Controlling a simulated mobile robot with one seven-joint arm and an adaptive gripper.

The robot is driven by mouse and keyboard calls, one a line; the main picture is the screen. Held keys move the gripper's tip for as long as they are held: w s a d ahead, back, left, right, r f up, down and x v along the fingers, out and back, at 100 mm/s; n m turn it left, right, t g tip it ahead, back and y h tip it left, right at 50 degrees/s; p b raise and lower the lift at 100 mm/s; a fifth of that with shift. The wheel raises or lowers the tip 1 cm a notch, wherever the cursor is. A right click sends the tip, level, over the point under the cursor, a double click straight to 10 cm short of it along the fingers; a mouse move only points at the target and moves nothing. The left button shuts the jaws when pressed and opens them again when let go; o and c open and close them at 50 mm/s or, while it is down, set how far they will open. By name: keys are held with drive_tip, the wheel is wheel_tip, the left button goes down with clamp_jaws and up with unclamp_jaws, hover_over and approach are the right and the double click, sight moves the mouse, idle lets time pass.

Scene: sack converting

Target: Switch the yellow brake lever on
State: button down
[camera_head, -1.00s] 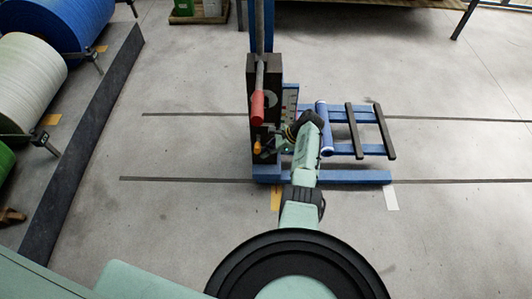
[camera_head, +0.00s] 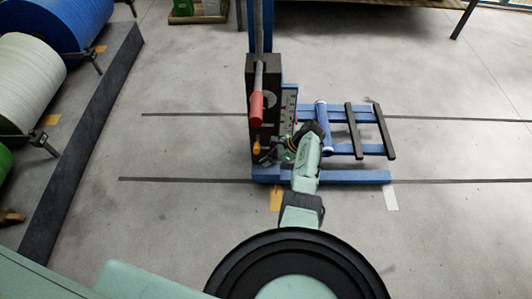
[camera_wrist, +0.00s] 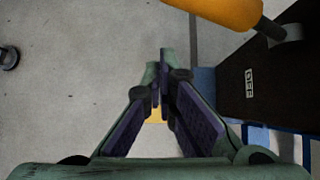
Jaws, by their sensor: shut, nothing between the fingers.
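The yellow brake lever (camera_head: 257,147) sits low on the dark panel (camera_head: 262,80) of the blue frame. In the wrist view its yellow handle (camera_wrist: 228,10) shows large at the top edge, with a dark stem running right to the panel. An "OFF" label (camera_wrist: 249,83) is on the panel below the lever. My gripper (camera_wrist: 160,55) is shut and empty, its fingertips left of and below the handle in the picture, apart from it. In the head view my gripper (camera_head: 268,157) is small, close by the lever, and partly hidden by my wrist.
A red-handled lever (camera_head: 256,107) hangs above the yellow one on the same panel. A blue base beam (camera_head: 350,177) and a rack with dark bars (camera_head: 354,130) stand right of it. Large rolls (camera_head: 30,85) lie far left. The floor between is clear.

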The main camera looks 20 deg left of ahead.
drive_tip(key=w+d+r+b, duration=0.1)
drive_tip(key=w+d+r, duration=0.4)
drive_tip(key=r, duration=0.1)
drive_tip(key=shift+w+r+b, duration=0.3)
drive_tip(key=shift+b, duration=0.05)
